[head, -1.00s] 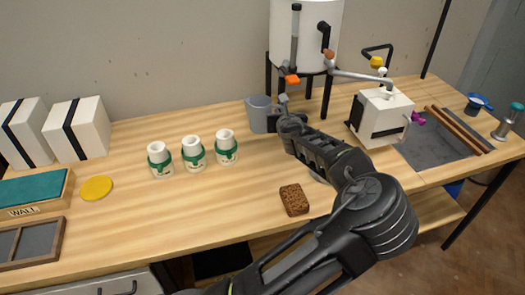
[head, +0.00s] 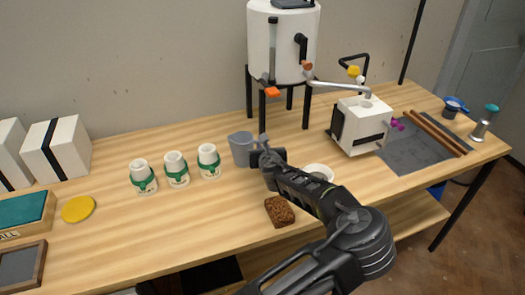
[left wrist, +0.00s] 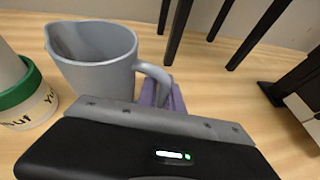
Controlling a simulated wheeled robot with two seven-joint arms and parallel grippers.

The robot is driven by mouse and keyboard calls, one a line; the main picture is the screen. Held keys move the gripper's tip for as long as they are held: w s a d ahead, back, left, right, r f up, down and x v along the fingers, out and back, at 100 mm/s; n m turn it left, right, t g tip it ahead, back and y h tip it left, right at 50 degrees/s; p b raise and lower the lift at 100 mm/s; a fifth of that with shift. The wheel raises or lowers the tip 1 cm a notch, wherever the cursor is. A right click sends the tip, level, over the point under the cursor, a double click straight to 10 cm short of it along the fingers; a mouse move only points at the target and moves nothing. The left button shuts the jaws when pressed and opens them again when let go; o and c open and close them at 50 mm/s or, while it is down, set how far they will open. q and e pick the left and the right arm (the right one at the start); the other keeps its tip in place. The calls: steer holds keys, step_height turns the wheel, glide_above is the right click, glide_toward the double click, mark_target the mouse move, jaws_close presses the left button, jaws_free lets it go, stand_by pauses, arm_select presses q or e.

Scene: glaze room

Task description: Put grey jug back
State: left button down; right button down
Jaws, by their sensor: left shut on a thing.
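The grey jug (head: 240,149) is upright on or just above the wooden table, right of the white bottles. It also shows in the left wrist view (left wrist: 95,70), its handle towards my gripper. My left gripper (head: 264,156) is shut on the jug's handle, at the jug's right side. In the left wrist view the gripper's dark body hides the lower part of the jug and most of the grip. I cannot tell whether the jug's base touches the table. My right gripper is not in view.
White bottles with green bands (head: 176,170) stand left of the jug. A white tank (head: 283,45) on black legs stands behind it. A brown sponge (head: 280,211) and a white bowl (head: 320,172) lie near my arm. A white box-shaped device (head: 360,126) stands to the right.

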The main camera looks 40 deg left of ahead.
arm_select(q)
steer(key=shift+f, duration=0.55)
steer(key=shift+f, duration=0.1)
steer(key=c, duration=1.5)
jaws_free()
steer(key=v, duration=1.2)
steer(key=shift+b, duration=0.4)
